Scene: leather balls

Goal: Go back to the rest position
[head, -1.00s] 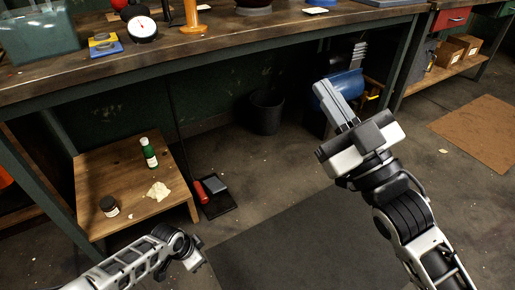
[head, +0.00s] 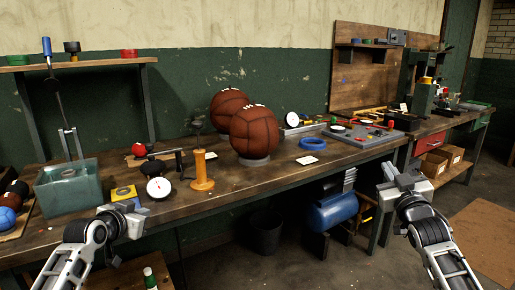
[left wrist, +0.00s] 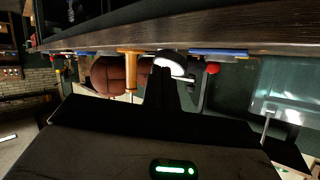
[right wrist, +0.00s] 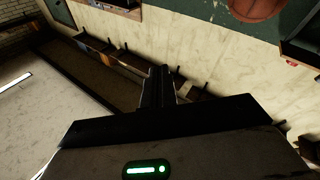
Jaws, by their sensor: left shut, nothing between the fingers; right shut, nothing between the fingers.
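My left gripper (head: 130,206) is raised at the front edge of the workbench, beside the dial gauge. Its fingers are shut and empty, and they show as a dark closed pair in the left wrist view (left wrist: 162,88). My right gripper (head: 392,174) is raised in front of the bench at the right, over the floor, clear of everything. It is shut and empty, and its closed fingers also show in the right wrist view (right wrist: 158,88). Two brown leather balls (head: 254,132) sit on the bench, the nearer one on a ring stand.
The workbench (head: 235,190) holds a water tank (head: 68,188), a dial gauge (head: 159,187), an orange post (head: 202,172), a blue ring (head: 313,143) and a grey tray (head: 362,135).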

